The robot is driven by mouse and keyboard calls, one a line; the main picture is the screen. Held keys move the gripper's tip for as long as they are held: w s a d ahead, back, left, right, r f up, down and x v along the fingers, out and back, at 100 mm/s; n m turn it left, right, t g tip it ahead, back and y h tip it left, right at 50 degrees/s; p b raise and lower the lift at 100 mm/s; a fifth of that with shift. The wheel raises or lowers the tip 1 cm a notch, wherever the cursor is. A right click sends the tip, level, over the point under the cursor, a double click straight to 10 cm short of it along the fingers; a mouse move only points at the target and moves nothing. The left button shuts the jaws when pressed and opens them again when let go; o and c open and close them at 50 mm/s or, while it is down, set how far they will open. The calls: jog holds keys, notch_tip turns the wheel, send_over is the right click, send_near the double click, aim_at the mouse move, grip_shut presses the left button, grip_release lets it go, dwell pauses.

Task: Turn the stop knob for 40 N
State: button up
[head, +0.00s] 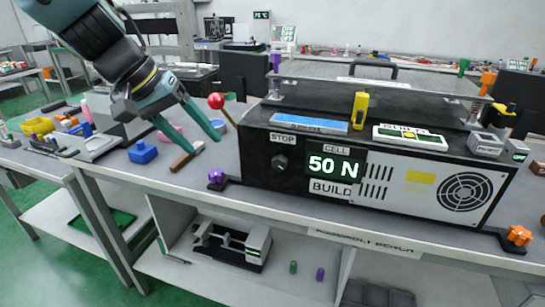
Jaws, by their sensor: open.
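The stop knob (280,162) is a small dark round knob on the front of a black test box (262,185). It sits under a label reading STOP (283,138). To its right a display (334,166) reads 50 N, with CELL above it and BUILD below. My gripper (204,143) is open, with its teal fingers apart and nothing seen between them. It is to the left of the box and the knob, over the bench. The knob's pointer is too small to read.
A lever with a red ball (216,101) sticks up at the box's left end, close to my gripper. A purple star knob (216,175) is at the box's left foot and an orange one (519,235) at its right. A blue block (143,152) lies on the bench (170,185).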

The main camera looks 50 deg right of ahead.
jog(key=m+g, duration=0.2)
send_near(275, 158)
jog(key=a, duration=0.1)
jog(key=x, duration=1)
jog(key=shift+w+d+r+p, duration=0.1)
jog(key=shift+d+r+p, duration=0.05)
jog(key=shift+d+p, duration=0.2)
jog(key=shift+c, duration=0.4)
grip_shut()
